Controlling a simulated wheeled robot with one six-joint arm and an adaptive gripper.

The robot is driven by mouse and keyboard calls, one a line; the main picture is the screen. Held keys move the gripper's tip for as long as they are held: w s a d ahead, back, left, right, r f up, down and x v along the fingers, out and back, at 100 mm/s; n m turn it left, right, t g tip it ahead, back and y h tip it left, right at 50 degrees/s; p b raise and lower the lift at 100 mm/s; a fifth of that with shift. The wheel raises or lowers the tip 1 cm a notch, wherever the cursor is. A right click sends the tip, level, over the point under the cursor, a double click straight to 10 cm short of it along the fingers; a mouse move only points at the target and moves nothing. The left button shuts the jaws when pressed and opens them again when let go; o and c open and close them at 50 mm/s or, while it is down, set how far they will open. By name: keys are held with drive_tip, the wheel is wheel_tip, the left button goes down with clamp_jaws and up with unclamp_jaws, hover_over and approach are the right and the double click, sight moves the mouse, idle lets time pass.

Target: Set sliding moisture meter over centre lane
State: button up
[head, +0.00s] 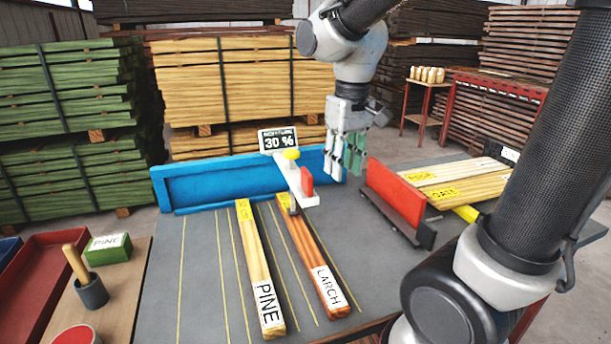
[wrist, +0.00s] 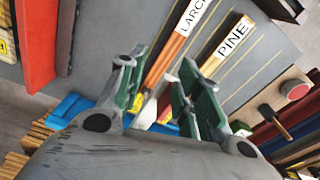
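The sliding moisture meter (head: 295,183) is a white carriage with a yellow knob, a red upright handle (head: 307,181) and a dark display reading 30 %. It stands by the blue fence, over the far end of the larch board (head: 311,252). The pine board (head: 259,263) lies to its left. Yellow lines mark the lanes on the grey table (head: 200,280); I cannot tell which is the centre lane. My gripper (head: 345,165) is right of the red handle, apart from it, with green-padded fingers pointing down. In the wrist view, its fingers (wrist: 160,80) are spread, with parts of the meter showing between them.
The blue fence (head: 185,187) closes the table's far edge. A red block stop (head: 394,194) stands to the right, with more labelled boards (head: 455,178) behind it. A side bench at left holds a red tray (head: 45,275), a green block and a dark cup. Timber stacks stand behind.

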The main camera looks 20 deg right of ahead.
sight(306, 171)
drive_tip(key=shift+g, duration=0.5)
drive_tip(key=w+a, duration=0.4)
drive_tip(key=w, duration=0.1)
drive_tip(key=shift+w+a+f, duration=0.25)
drive_tip(key=shift+a+f, duration=0.05)
drive_tip(key=shift+f, duration=0.05)
drive_tip(key=shift+w+a+r+m, duration=0.25)
drive_tip(key=shift+w+r+m, duration=0.3)
drive_tip(key=shift+w, duration=0.1)
drive_tip(key=shift+w+a+r+m, duration=0.25)
drive_tip(key=shift+w+r+m, duration=0.25)
drive_tip(key=shift+w, duration=0.1)
drive_tip(key=shift+s+d+f, duration=0.1)
drive_tip(key=shift+s+f, duration=0.1)
wheel_tip(306, 171, down, 8)
drive_tip(key=shift+r, duration=0.25)
drive_tip(key=shift+c, duration=0.4)
clamp_jaws()
